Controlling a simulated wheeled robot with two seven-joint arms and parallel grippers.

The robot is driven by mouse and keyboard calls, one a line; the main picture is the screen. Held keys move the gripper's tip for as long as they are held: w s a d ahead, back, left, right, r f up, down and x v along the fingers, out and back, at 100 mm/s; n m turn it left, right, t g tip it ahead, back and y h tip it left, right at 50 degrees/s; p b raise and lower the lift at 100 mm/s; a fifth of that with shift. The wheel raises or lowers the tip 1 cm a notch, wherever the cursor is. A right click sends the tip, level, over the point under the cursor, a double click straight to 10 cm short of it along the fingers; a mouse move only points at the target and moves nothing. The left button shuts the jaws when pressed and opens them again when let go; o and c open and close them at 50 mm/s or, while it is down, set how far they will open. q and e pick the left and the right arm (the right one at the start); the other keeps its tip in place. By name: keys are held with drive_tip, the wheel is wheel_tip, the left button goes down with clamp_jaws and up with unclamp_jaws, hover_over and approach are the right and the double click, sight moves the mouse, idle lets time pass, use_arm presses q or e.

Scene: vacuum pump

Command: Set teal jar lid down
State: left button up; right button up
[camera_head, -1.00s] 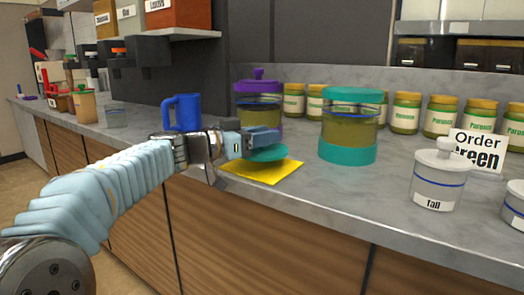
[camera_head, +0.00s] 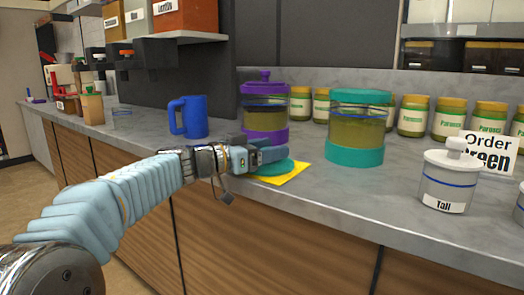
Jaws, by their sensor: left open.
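The teal jar lid (camera_head: 278,168) lies on the yellow mat (camera_head: 295,174) near the counter's front edge. My left gripper (camera_head: 272,156) is open just above and behind the lid, its fingers covering part of it; I cannot tell whether they touch it. The teal jar (camera_head: 355,128), with a teal base and a teal rim, stands behind and to the right of the mat. The purple jar (camera_head: 264,112) stands behind my left gripper with its purple lid on. My right gripper is not in view.
A blue mug (camera_head: 188,117) stands left of the purple jar. A white canister marked Tall (camera_head: 449,182) and an order sign (camera_head: 487,152) stand on the right. Several labelled jars (camera_head: 413,117) line the back. The counter is clear between the teal jar and the canister.

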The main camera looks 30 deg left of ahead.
use_arm(q)
drive_tip(key=v, duration=1.2)
